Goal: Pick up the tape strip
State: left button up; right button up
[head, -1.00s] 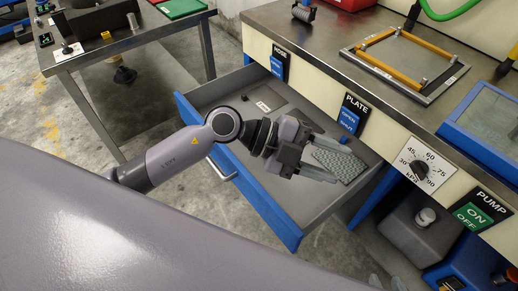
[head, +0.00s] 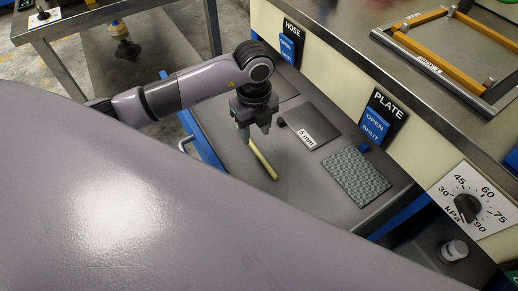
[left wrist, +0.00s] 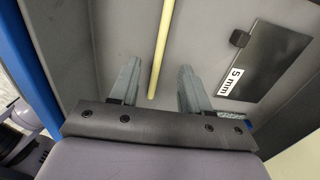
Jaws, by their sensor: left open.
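The tape strip (head: 263,160) is a thin pale yellow strip lying in the open drawer. In the left wrist view the strip (left wrist: 159,45) runs up the picture, with its near end between my finger lines. My left gripper (head: 252,131) points down into the drawer at the strip's far end in the head view. In the left wrist view its two fingers (left wrist: 158,74) are apart, one on each side of the strip, with nothing clearly held. I cannot tell how high the fingertips are above the drawer floor. My right gripper is not in view.
In the drawer (head: 290,210) lie a dark plate marked 5 mm (head: 320,123) and a grey-green patterned sheet (head: 357,176), right of the strip. The bench front with the PLATE label (head: 384,116) and a pressure dial (head: 466,207) borders the drawer on the right.

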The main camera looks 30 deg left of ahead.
aim_at(256, 149)
pick_arm(q)
notch_tip(256, 149, down, 6)
jog(key=shift+s+d+f+b, duration=0.1)
jog(key=shift+d+b, duration=0.05)
jog(key=shift+b, duration=0.4)
grip_shut()
